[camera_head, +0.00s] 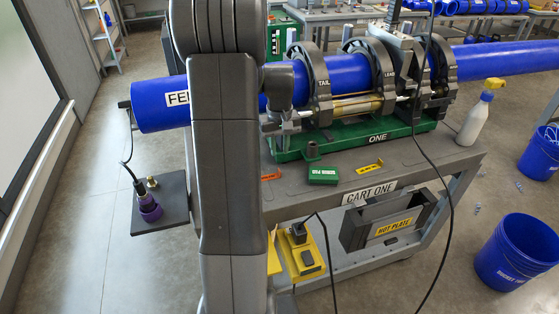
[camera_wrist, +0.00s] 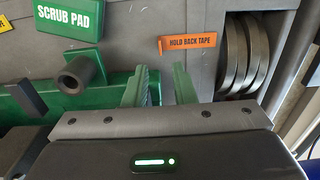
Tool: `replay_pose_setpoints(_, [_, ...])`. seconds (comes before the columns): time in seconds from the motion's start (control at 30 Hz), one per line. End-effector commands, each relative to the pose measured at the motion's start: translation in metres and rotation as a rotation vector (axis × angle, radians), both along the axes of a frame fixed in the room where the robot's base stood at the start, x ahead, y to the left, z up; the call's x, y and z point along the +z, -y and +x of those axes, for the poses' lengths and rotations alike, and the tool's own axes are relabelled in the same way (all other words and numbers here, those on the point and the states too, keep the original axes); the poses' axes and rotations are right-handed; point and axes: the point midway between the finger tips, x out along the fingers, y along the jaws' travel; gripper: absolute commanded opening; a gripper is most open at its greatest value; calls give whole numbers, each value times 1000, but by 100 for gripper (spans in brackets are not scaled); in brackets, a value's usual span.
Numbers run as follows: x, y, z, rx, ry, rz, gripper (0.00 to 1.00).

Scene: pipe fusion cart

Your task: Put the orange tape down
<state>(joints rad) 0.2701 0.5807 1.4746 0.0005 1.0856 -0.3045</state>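The orange tape (camera_wrist: 188,43) is a flat strip marked "HOLD BACK TAPE". In the wrist view it lies on the grey cart top, just beyond my fingertips. In the head view the orange tape (camera_head: 271,176) is at the cart's near edge, beside my arm. My gripper (camera_wrist: 160,76) shows two green fingers set apart, with nothing seen between them. The tape is not between the fingers; I cannot tell how high they are above the cart. In the head view my arm hides most of the gripper.
A green scrub pad box (camera_head: 323,175) and a yellow tag (camera_head: 370,166) lie on the cart top (camera_head: 420,160). A black cylinder (camera_wrist: 82,72) stands near my fingers. The green-based pipe clamp (camera_head: 365,137) holds a blue pipe behind. A spray bottle (camera_head: 478,115) stands at the right.

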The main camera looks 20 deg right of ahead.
Motion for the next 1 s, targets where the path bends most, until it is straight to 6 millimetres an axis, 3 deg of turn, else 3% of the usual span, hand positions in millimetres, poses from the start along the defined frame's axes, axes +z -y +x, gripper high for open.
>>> replay_pose_setpoints(0.1, [22, 0, 0, 0, 4, -1, 24])
replay_pose_setpoints(0.3, [41, 0, 0, 0, 1, 0, 24])
replay_pose_setpoints(0.83, [43, 0, 0, 0, -1, 0, 24])
replay_pose_setpoints(0.93, [43, 0, 0, 0, -1, 0, 4])
replay_pose_setpoints(1.0, [43, 0, 0, 0, -1, 0, 0])
